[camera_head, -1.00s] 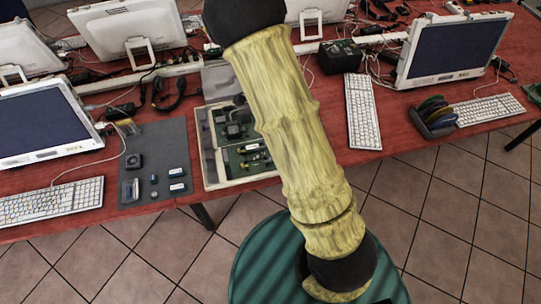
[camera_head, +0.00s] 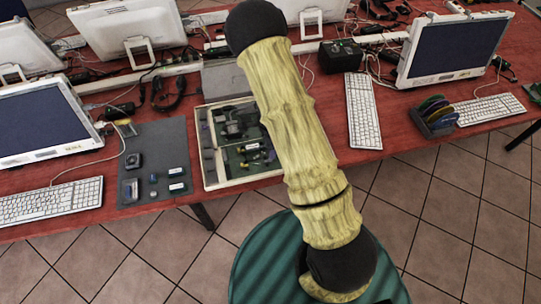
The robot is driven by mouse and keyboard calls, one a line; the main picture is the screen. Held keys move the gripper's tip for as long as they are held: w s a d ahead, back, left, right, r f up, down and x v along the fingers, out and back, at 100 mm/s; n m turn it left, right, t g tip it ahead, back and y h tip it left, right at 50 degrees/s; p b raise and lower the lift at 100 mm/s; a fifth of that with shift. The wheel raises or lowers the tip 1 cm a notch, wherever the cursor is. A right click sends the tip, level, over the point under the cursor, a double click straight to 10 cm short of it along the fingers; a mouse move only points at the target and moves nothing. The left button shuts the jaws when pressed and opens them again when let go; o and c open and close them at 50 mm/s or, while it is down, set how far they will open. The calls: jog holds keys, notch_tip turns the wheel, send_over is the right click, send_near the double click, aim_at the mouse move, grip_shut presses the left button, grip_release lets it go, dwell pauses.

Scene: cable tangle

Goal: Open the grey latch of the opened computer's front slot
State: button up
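The opened computer (camera_head: 212,184) is a shallow pale case on the red table, left of centre. Its inside shows a green board with dark and yellowish parts. A grey panel (camera_head: 226,78) stands at its back edge. My arm crosses in front of its right side and hides part of it. I cannot make out the grey latch or the front slot at this size. My gripper does not show; only my upper arm and its dark joints are in view.
A grey mat (camera_head: 150,187) with several small parts lies left of the computer. White keyboards (camera_head: 363,112) and monitors (camera_head: 450,48) stand around it. A rack of coloured discs (camera_head: 435,117) is at the right. Cables run along the table's back.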

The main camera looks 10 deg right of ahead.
aim_at(268, 160)
notch_tip(268, 160, down, 6)
jog(key=shift+r, duration=0.2)
grip_shut()
